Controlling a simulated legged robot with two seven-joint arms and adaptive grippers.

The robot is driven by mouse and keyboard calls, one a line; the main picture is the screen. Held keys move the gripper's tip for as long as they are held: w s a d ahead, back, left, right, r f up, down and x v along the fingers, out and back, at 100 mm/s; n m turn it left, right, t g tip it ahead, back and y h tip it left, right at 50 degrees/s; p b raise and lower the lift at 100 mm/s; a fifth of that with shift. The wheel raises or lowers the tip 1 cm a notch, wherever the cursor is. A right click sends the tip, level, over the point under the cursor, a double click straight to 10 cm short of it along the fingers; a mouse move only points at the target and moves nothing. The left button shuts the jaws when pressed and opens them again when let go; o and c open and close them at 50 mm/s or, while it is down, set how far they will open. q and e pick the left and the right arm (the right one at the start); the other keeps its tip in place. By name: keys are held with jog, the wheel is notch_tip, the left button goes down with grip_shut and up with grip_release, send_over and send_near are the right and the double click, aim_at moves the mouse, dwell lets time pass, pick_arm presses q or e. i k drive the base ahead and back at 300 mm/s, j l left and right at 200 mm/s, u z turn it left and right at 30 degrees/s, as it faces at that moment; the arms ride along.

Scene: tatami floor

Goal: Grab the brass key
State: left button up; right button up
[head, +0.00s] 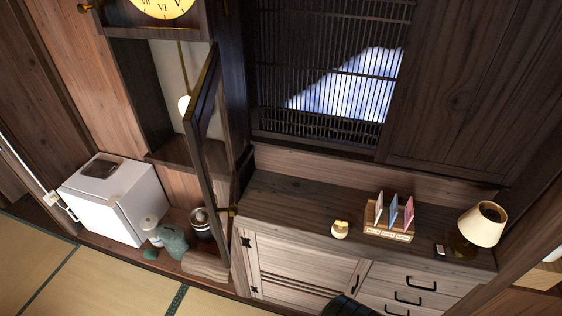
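I cannot make out a brass key for certain. A small brass-coloured piece (229,211) sticks out at the lower edge of the open clock door (203,110); it is too small to tell whether it is a key or a knob. The tall wall clock (163,8) has its case open, with a pale pendulum (184,104) hanging inside. Neither of my grippers can be recognised in the head view.
A wooden cabinet (300,203) at right bears a small round yellowish object (340,229), a card rack (389,234) and a lamp (483,223). A white box-like appliance (110,195), a grey-green figure (172,240) and a jar (202,226) stand at left. Tatami (125,291) is clear in front.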

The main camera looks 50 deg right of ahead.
aim_at(338, 222)
jog(key=z, duration=0.45)
jog(key=l+z, duration=0.15)
jog(key=z, duration=0.75)
jog(key=l+z, duration=0.1)
jog(key=z, duration=0.8)
jog(key=i+l, duration=0.05)
